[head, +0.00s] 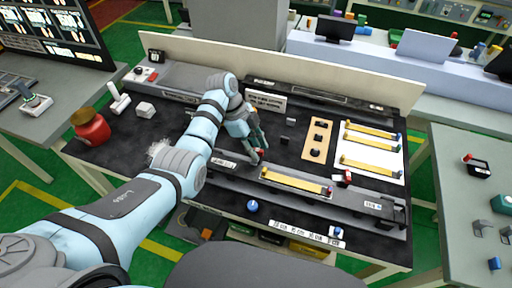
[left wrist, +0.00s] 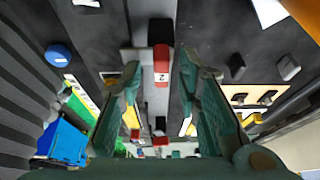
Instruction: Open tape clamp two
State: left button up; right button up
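Tape clamp two is a small block with a red end and a white label marked 2 (left wrist: 161,66) in the left wrist view. It sits on a grey rail, between my left gripper's fingers (left wrist: 162,100) in that picture. The two green fingers are spread apart, with a gap on each side of the clamp. I cannot tell whether the clamp itself is open or shut. In the head view my left gripper (head: 256,150) points down over the rail at the table's middle, and hides part of it. My right gripper is in neither view.
Another red-ended clamp (head: 347,177) stands farther right along the rail, beside a yellow strip (head: 296,181). A blue knob (head: 252,206) is in front. A white sheet with yellow strips (head: 372,154) and an orange plate (head: 318,140) lie behind. A red jar (head: 91,128) stands left.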

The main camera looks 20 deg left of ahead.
pick_arm(q)
jog(key=shift+d, duration=0.1)
grip_shut()
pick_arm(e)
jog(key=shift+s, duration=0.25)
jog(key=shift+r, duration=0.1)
